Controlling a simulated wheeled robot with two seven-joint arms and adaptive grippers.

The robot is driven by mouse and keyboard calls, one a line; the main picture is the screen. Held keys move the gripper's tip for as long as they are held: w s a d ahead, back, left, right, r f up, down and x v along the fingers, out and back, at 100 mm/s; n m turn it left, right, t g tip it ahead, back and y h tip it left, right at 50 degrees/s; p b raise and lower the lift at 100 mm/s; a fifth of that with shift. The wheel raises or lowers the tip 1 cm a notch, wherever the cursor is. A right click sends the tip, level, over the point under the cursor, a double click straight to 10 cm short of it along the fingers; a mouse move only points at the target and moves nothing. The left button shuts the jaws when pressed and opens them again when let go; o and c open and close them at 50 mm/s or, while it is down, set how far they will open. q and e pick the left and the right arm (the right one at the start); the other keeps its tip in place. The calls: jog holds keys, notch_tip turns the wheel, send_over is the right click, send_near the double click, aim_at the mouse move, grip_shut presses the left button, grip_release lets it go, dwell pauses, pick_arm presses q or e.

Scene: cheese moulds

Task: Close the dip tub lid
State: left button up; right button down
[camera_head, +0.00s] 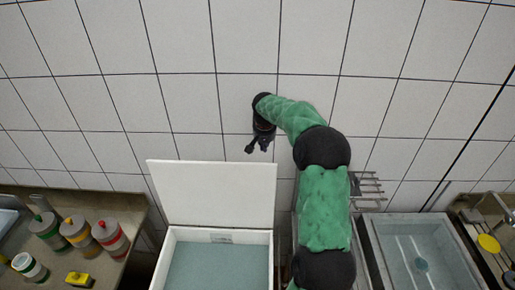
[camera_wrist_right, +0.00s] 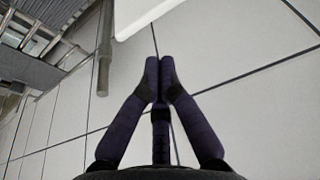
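The dip tub (camera_head: 262,238) is a white box with blue-grey liquid inside, at the bottom middle of the head view. Its white lid (camera_head: 213,192) stands open, raised at the tub's back edge in front of the tiled wall. My right gripper (camera_head: 257,148) is above and behind the lid's top edge, near its right part, apart from it in the picture. In the wrist view the right gripper's fingertips (camera_wrist_right: 159,68) meet with nothing between them. A white edge, likely the lid (camera_wrist_right: 142,14), shows at the top there. My left gripper is not in view.
A tiled wall (camera_head: 180,100) fills the back. Several jars stand on a counter (camera_head: 95,265) at the left, with a yellow block (camera_head: 79,279). A metal rack (camera_head: 368,188) and a water-filled sink (camera_head: 377,250) are right of my right arm.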

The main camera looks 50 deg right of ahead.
jog(key=f, duration=0.3)
jog(key=shift+s+d+p, duration=0.15)
jog(key=shift+d+p, duration=0.15)
jog(key=shift+p, duration=0.05)
jog(key=p+x, duration=0.1)
jog(key=x, duration=0.5)
jog(key=shift+w, duration=0.45)
jog(key=shift+s, duration=0.1)
